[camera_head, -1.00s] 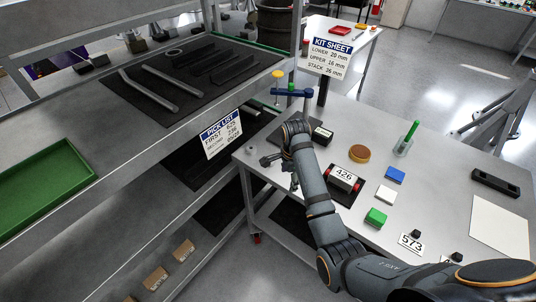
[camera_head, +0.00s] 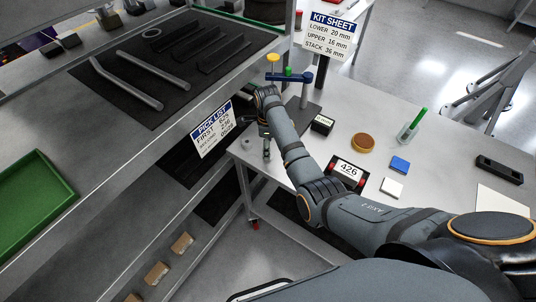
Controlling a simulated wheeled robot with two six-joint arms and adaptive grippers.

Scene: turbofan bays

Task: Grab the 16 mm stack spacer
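I cannot tell which thing is the 16 mm stack spacer; no 16 mm mark is readable on any part. The kit sheet (camera_head: 330,36) reads lower 20 mm, upper 16 mm, stack 36 mm. A small dark block (camera_head: 322,125) with a pale label, too small to read, sits on the table right of my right forearm. A small grey round piece (camera_head: 246,143) is at the table's left corner. My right gripper (camera_head: 266,150) points down near that corner, partly hidden by its wrist; its finger opening is unclear. My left gripper is out of view.
The table (camera_head: 440,150) holds a brown disc (camera_head: 363,142), blue block (camera_head: 400,164), white block (camera_head: 392,187) and 426 label (camera_head: 346,169). A blue bar (camera_head: 288,77) on a post stands behind my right wrist. The shelf (camera_head: 110,130) is left.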

